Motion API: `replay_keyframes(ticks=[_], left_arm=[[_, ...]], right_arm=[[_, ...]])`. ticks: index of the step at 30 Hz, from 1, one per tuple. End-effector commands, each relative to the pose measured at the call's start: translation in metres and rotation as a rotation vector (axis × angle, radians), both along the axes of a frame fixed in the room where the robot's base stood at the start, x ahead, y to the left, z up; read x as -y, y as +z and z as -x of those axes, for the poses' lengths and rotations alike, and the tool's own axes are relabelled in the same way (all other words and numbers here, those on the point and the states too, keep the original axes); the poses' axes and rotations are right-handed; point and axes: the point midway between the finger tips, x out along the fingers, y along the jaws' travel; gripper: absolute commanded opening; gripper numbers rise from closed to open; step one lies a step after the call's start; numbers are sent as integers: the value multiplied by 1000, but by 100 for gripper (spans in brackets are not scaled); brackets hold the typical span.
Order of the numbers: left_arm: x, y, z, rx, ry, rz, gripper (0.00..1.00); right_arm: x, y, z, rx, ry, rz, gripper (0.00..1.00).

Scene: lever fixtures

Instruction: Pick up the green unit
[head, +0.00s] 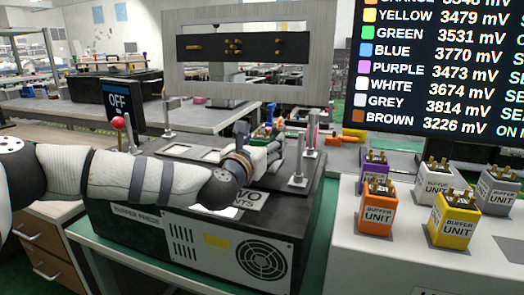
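My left arm reaches in from the left across the black buffer machine (198,225). My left gripper (268,147) is over the right part of the machine's top. A small green patch (262,132) shows right at the fingers, and it may be part of the green unit. The wrist and fingers hide most of it, so I cannot tell whether the fingers are closed on it. The screen (440,65) lists GREEN at 3531 mV. My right gripper is out of view.
Purple (374,165), orange (376,212), yellow (453,222), white (435,184) and grey (498,193) units stand on the white counter (385,262) at right. A red-knobbed lever (118,124) stands by an OFF display (120,104). Upright metal posts (301,160) rise right of the gripper.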

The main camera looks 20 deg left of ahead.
Motion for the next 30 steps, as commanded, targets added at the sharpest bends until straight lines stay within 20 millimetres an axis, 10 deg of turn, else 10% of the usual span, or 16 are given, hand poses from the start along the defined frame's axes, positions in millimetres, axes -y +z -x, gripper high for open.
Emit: replay_keyframes(ticks=[6,17,22,30], left_arm=[[0,0,0,0,0,0,7],[0,8,0,3,1,1,7],[3,42,4,8,-2,1,7],[46,106,62,6,-7,-2,7]], right_arm=[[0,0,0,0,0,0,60],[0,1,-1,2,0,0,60],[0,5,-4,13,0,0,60],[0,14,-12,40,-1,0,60]])
